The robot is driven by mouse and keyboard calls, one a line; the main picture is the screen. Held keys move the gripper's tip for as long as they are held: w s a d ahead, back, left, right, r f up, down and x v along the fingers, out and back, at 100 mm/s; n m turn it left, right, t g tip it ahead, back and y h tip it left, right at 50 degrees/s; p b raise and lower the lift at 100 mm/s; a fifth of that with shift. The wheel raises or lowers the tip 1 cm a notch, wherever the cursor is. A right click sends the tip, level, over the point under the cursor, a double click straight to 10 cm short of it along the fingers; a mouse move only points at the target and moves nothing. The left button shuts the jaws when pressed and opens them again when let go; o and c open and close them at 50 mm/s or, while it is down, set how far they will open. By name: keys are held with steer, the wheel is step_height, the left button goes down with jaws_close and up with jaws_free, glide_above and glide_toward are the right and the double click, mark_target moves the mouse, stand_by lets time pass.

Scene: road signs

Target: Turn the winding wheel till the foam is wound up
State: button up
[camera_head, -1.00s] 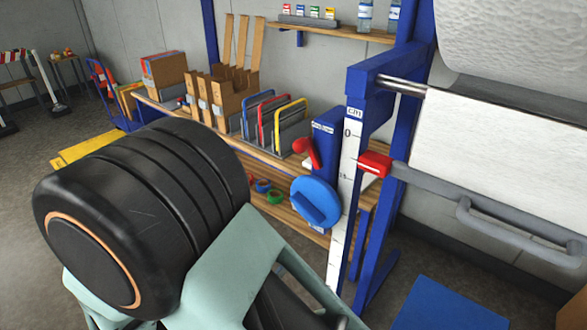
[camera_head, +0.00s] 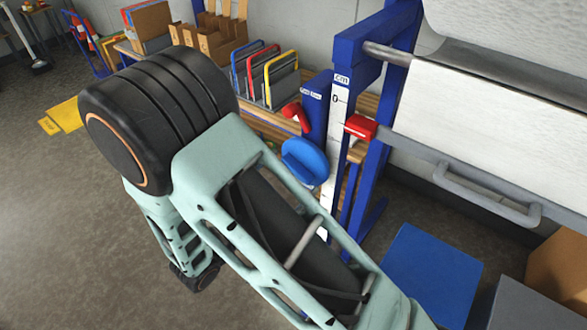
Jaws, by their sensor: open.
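The winding wheel is likely the blue disc (camera_head: 304,162) on the side of the blue frame, with a raised blue grip across its face. A red lever (camera_head: 297,117) sits just above it. White foam (camera_head: 490,130) hangs as a broad sheet at right, below a large white roll (camera_head: 510,30). A grey bar with a handle (camera_head: 480,190) crosses the sheet's lower edge. Its red end piece (camera_head: 361,127) is beside a white cm scale (camera_head: 337,110). My arm fills the centre, close to the wheel in the picture. My gripper is not clearly visible.
A shelf bench behind holds cardboard (camera_head: 215,40) and coloured frames (camera_head: 265,75). A blue mat or panel (camera_head: 430,275) lies at lower right, near a cardboard box (camera_head: 560,265). A blue trolley (camera_head: 85,45) stands far left.

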steer(key=shift+w+d, duration=0.4)
steer(key=shift+w, duration=0.05)
steer(key=c, duration=1.2)
steer(key=shift+o, duration=0.2)
steer(key=shift+f+b, duration=0.1)
steer(key=shift+b, duration=0.2)
